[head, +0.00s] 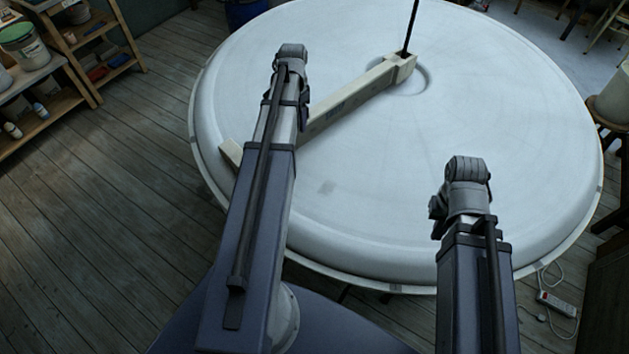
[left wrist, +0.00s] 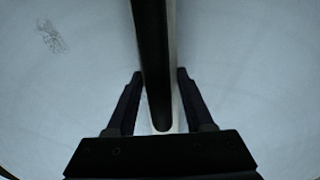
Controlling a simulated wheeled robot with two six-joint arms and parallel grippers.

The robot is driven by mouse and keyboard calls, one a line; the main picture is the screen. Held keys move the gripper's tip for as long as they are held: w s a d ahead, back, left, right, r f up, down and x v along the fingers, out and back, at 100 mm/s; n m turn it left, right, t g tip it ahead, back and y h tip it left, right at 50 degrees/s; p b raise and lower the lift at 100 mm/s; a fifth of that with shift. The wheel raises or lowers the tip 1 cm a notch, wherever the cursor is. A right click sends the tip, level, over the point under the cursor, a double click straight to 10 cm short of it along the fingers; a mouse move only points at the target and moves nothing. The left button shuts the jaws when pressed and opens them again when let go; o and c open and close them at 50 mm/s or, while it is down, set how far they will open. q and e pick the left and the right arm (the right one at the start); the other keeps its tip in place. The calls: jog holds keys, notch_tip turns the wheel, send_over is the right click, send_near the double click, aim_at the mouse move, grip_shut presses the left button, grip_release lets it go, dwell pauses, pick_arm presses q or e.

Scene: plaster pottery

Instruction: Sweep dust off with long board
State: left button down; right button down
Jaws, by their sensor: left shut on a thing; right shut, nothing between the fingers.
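A long pale wooden board (head: 345,104) lies across a large round white plaster disc (head: 400,215), from near the left rim to the hub in the middle. A dark upright rod (head: 411,28) rises from its hub end. In the head view my left arm hides part of the board. My right gripper (head: 465,180) is over the disc's front right part, apart from the board; its fingertips are hidden. A grey dusty patch (left wrist: 51,37) shows in the left wrist view.
Wooden shelves with pots and bottles (head: 45,75) stand at the left. A white power strip (head: 556,303) with a cord lies on the floor at the lower right. A blue bin (head: 245,12) stands behind the disc. The disc's right half is mostly clear.

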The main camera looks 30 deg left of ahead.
pick_arm(q)
jog(key=shift+s+d+n, duration=0.15)
jog(key=shift+s+d, duration=0.05)
jog(key=shift+d, duration=0.5)
jog(key=shift+s+d+n, duration=0.15)
jog(key=shift+d, duration=0.5)
jog(key=shift+n, duration=0.5)
jog(key=shift+s+d, duration=0.2)
jog(key=shift+d, duration=0.85)
jog(key=shift+s+d, duration=0.2)
jog(key=shift+d, duration=0.85)
jog(key=shift+d, duration=0.1)
jog(key=shift+n, duration=0.4)
jog(key=shift+s+d, duration=0.2)
jog(key=shift+d, duration=1.85)
jog(key=shift+n, duration=0.5)
jog(key=shift+d, duration=2.15)
